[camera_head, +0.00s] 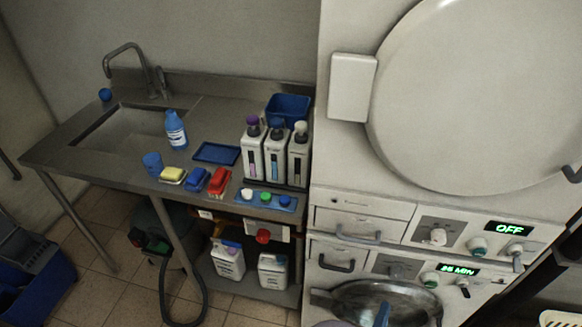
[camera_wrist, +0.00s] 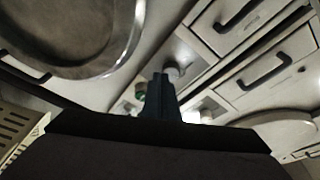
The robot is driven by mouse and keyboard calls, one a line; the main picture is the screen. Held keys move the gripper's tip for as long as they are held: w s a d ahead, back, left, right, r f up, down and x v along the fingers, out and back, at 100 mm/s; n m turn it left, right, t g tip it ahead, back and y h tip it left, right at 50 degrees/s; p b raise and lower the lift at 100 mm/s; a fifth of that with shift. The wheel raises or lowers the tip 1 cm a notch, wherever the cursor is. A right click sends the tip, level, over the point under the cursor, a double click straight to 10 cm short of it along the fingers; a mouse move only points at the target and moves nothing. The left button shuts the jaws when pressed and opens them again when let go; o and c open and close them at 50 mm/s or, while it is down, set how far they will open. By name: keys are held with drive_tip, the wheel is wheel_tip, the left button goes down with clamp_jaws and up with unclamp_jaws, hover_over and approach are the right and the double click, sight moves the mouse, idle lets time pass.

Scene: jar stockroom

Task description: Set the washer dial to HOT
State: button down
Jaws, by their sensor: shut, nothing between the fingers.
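Two stacked machines each have a control panel. The upper panel has a pale dial (camera_head: 438,236) and a display (camera_head: 508,228) reading OFF. The lower panel has a grey dial (camera_head: 397,270) and a green display (camera_head: 458,269) that seems to read 36 MIN. Dial lettering is too small to read.
Drawer handles (camera_head: 358,234) and (camera_head: 336,264) stick out left of the panels. A green-lit button (camera_head: 430,279) and a black-tipped knob (camera_head: 463,287) sit right of the lower dial. A steel sink counter (camera_head: 100,168) with bottles stands to the left.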

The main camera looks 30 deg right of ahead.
sight(396, 274)
drive_tip(key=shift+w+r, duration=0.15)
drive_tip(key=shift+r, duration=0.4)
drive_tip(key=shift+w, duration=0.1)
drive_tip(key=shift+w+a+f+b+x, duration=0.15)
drive_tip(key=shift+b+x, duration=0.3)
drive_tip(key=shift+x, duration=0.7)
drive_tip(key=shift+w+a+f+b+x, duration=0.1)
drive_tip(key=shift+w+b+x, duration=0.25)
drive_tip(key=shift+x, duration=0.75)
drive_tip(key=shift+w+a+f+b+x, duration=0.1)
drive_tip(key=shift+b+x, duration=0.45)
drive_tip(key=shift+x, duration=0.6)
drive_tip(key=shift+r, duration=0.2)
